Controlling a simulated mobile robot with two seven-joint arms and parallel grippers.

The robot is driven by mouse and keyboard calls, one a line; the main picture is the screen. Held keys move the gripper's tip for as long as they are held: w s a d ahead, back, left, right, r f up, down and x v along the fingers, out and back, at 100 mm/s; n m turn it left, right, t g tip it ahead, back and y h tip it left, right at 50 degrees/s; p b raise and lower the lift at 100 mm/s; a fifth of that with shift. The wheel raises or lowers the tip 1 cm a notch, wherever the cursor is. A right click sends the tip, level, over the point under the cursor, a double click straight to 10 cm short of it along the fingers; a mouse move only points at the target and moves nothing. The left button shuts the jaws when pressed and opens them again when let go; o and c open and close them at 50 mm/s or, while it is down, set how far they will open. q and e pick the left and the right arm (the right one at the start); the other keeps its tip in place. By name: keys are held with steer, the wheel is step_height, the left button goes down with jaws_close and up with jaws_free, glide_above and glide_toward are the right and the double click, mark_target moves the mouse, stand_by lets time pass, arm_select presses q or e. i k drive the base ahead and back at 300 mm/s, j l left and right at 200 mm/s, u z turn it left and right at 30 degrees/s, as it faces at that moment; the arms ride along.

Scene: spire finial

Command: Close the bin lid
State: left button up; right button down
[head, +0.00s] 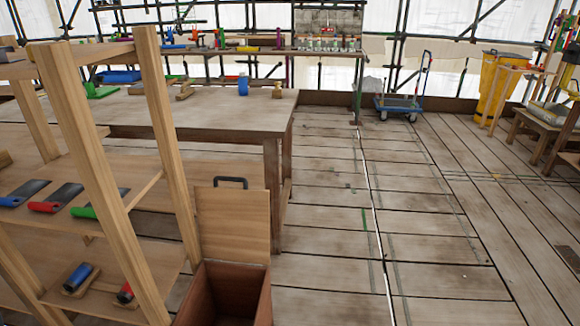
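A wooden bin (262,305) stands on the plank floor at the bottom of the head view, cut off by the lower edge. Its lid (233,225) is open and stands upright at the far side of the bin. A dark handle (230,181) sits on the lid's top edge. The inside of the bin is dark, and I cannot tell whether it holds anything. Neither of my grippers shows in this view.
A wooden shelf rack (85,150) with trowels and other tools stands close on the left of the bin. A workbench (200,108) is behind it. A blue trolley (398,103) and a yellow chute (497,85) stand farther back.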

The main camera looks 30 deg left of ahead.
mark_target(234, 223)
steer(key=i+l+z, duration=0.55)
steer(key=i, duration=0.4)
steer(key=i+u, duration=0.25)
steer(key=u, duration=0.15)
steer(key=i+u, duration=0.25)
steer(key=u, duration=0.15)
steer(key=i+l+u, duration=0.1)
steer(key=i+u, duration=0.15)
steer(key=u, duration=0.15)
steer(key=i+u, duration=0.2)
steer(key=u, duration=0.3)
steer(key=i+l+u, duration=0.1)
steer(key=u, duration=0.35)
steer(key=i+l+u, duration=0.2)
steer(key=u, duration=0.3)
steer(key=i+l+u, duration=0.2)
steer(key=u, duration=0.3)
steer(key=l+u, duration=0.3)
steer(key=u, duration=0.15)
steer(key=i+l+u, duration=0.2)
steer(key=l+u, duration=0.25)
steer(key=i+l+u, duration=0.1)
steer(key=l+u, duration=0.15)
steer(key=u, duration=0.2)
